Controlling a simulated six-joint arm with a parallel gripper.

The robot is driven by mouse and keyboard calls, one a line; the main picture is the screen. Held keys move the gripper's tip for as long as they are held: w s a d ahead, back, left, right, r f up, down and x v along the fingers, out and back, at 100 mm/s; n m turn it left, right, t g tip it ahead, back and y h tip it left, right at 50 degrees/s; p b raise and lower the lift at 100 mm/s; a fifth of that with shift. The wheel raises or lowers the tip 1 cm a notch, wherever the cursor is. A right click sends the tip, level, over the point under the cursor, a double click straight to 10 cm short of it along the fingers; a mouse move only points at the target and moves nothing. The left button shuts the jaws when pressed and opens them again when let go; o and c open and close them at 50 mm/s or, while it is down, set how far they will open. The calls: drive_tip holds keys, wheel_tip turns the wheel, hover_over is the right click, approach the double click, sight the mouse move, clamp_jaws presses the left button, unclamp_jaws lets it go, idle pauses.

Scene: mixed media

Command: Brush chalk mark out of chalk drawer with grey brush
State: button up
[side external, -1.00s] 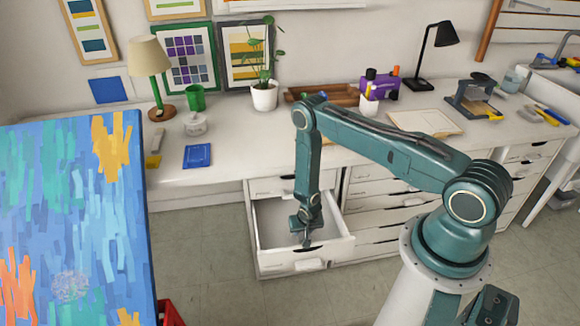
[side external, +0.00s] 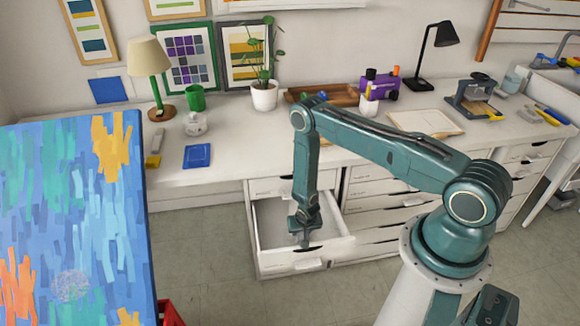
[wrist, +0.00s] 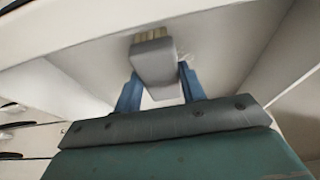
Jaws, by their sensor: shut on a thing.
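My gripper (side external: 304,238) is low inside the open chalk drawer (side external: 272,224), near its front wall. In the wrist view, my gripper's blue fingers (wrist: 160,88) are shut on the grey brush (wrist: 154,64). The brush's tan bristles (wrist: 150,34) point away from the wrist, toward the drawer's pale wall. A faint whitish scribble (wrist: 188,58), possibly the chalk mark, shows just right of the brush. The brush hides what lies behind it, and I cannot tell whether the bristles touch the drawer. In the side view the brush is too small to make out.
The white desk (side external: 230,160) stands above and behind the drawer. A closed drawer stack (side external: 375,215) is to the right. A large painted canvas (side external: 75,210) stands at the left. A blue booklet (side external: 197,156) and a potted plant (side external: 264,96) are on the desk.

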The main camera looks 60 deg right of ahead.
drive_tip(key=shift+w+a, duration=0.9)
drive_tip(key=shift+a, duration=0.05)
drive_tip(key=shift+d, duration=0.1)
drive_tip(key=shift+s+d+f, duration=0.1)
drive_tip(key=shift+s+d, duration=0.9)
drive_tip(key=shift+s, duration=0.05)
drive_tip(key=shift+s+d+f, duration=0.1)
drive_tip(key=shift+s+d, duration=0.45)
drive_tip(key=shift+s, duration=0.1)
drive_tip(key=shift+s, duration=0.1)
drive_tip(key=shift+a, duration=0.1)
drive_tip(key=shift+w+a, duration=0.4)
drive_tip(key=shift+w+d+r, duration=0.1)
drive_tip(key=shift+w+r, duration=0.05)
drive_tip(key=shift+r, duration=0.95)
